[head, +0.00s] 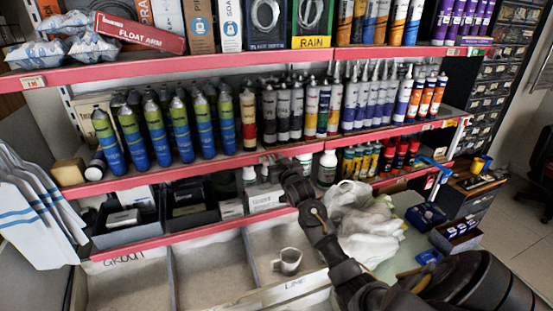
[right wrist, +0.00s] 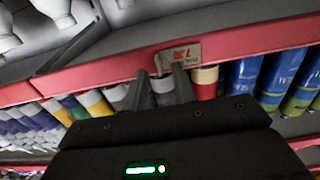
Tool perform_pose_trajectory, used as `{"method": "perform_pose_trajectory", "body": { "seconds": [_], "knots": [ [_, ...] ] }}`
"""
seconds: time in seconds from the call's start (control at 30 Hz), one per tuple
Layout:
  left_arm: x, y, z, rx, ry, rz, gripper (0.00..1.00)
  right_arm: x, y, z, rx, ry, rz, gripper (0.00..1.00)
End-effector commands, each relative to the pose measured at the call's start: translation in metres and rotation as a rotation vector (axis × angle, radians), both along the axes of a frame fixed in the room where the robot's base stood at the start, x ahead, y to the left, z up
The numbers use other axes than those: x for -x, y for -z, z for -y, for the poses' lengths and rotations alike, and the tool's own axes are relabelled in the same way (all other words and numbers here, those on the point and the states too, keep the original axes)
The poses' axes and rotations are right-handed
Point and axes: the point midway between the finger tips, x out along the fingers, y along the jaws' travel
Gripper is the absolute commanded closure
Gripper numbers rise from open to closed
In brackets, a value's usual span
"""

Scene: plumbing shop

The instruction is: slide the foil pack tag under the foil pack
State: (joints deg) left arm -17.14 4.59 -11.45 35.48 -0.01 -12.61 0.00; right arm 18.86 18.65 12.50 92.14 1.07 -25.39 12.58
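Silver-white foil packs (head: 88,46) lie in a pile at the left end of the top shelf. A small pale tag (head: 33,82) sits on the red shelf edge below them. Another pale tag with red figures (right wrist: 179,54) is on a red shelf edge in the right wrist view. I cannot read which goods either tag names. My right gripper (head: 288,174) is at the middle shelf's front edge. Its two fingers (right wrist: 163,84) show a gap between them, with the tips close at the tag's lower side; contact is unclear. My left gripper is not in view.
Upright tubes and blue-green bottles (head: 180,130) line the middle shelf close behind the right gripper.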

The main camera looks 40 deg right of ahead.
Motion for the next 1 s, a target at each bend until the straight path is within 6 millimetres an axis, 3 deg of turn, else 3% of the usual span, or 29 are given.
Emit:
{"method": "perform_pose_trajectory", "body": {
  "seconds": [0.3,0.53,1.0],
  "knots": [
    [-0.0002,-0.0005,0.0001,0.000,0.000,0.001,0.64,-0.0024,0.0003,0.0007,0.001,-0.001,0.000,0.73],
    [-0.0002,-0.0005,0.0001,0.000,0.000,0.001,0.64,-0.0023,0.0003,0.0007,0.001,-0.001,0.000,1.00],
    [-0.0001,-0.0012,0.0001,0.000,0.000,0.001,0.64,-0.0051,0.0002,-0.0074,0.000,-0.003,0.000,1.00]
  ]
}}
